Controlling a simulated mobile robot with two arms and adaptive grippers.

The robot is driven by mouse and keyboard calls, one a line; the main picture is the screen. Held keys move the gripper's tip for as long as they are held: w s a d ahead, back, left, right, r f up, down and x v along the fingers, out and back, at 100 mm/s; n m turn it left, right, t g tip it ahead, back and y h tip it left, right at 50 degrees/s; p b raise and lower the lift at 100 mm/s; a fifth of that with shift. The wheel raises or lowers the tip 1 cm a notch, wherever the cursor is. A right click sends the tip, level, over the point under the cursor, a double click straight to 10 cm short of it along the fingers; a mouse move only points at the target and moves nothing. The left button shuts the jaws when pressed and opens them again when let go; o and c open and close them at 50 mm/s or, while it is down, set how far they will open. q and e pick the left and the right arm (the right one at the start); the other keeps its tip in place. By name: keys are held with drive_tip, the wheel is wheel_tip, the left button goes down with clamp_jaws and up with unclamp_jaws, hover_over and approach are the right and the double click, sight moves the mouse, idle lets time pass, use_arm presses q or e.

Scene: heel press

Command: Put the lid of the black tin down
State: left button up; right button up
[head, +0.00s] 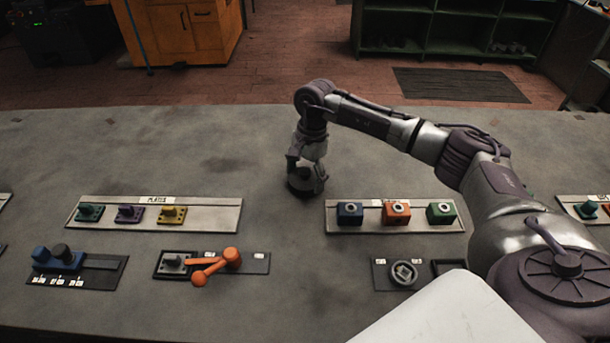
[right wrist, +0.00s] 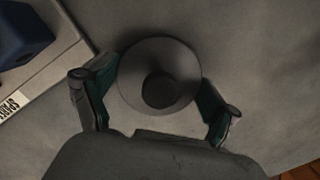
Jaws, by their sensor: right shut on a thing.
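In the head view, my right gripper (head: 306,170) points down over the grey table, in the gap between the two back rails. It is shut on the lid of the black tin (head: 306,187), a dark round piece low at the table. In the right wrist view the lid (right wrist: 180,60) shows as a dark grey disc with a darker round knob in its middle. The green-padded fingers of the right gripper (right wrist: 158,95) lie on either side of the disc. I cannot tell whether the tin's body is beneath it. My left gripper is not in view.
A rail (head: 225,215) with green, purple and yellow pieces lies left. A rail (head: 395,226) with blue, orange and green blocks lies close right. In front are a dark plate with an orange lever (head: 232,257) and a blue fixture (head: 58,259). The table behind is clear.

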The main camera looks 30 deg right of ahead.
drive_tip(key=shift+f, duration=0.25)
drive_tip(key=o, duration=0.9)
drive_tip(key=shift+r, duration=0.1)
